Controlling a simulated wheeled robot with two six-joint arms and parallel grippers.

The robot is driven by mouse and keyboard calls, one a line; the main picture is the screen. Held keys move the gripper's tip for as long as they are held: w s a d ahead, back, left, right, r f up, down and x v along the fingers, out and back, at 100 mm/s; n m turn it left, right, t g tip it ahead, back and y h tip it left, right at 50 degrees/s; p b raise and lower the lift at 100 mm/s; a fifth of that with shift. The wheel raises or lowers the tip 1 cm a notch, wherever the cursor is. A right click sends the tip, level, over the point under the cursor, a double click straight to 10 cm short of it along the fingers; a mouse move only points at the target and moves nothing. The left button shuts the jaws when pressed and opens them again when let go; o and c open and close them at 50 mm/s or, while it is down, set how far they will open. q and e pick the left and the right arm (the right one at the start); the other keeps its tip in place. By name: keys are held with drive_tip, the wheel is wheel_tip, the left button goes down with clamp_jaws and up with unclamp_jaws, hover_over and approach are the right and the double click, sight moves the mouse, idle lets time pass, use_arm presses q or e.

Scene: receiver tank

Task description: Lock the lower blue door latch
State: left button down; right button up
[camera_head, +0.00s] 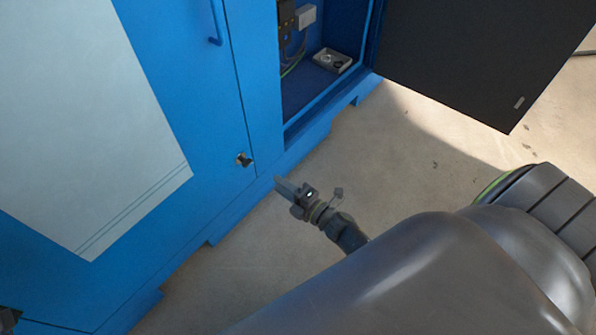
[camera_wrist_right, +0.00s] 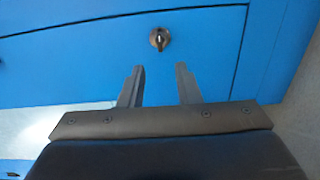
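The lower latch (camera_head: 244,159) is a small dark metal knob on the blue door (camera_head: 205,125), near the door's lower right edge. It also shows in the right wrist view (camera_wrist_right: 160,39), just beyond the fingertips and roughly centred between them. My right gripper (camera_head: 279,182) is a little to the right of and below the latch in the head view, apart from it. In the right wrist view its two fingers (camera_wrist_right: 159,68) stand apart with nothing between them. At the lower left edge of the head view a dark part shows, too little to tell whether it is my left gripper.
A blue handle (camera_head: 216,25) is higher on the door. To the right is an open compartment with a small grey tray (camera_head: 332,61) inside. A dark open door panel (camera_head: 468,50) stands at the upper right. Bare concrete floor (camera_head: 400,150) lies in front of the cabinet.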

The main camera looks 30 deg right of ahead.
drive_tip(key=v, duration=0.5)
drive_tip(key=shift+s+d+p, duration=0.1)
drive_tip(key=shift+s+p, duration=0.15)
drive_tip(key=shift+p, duration=0.05)
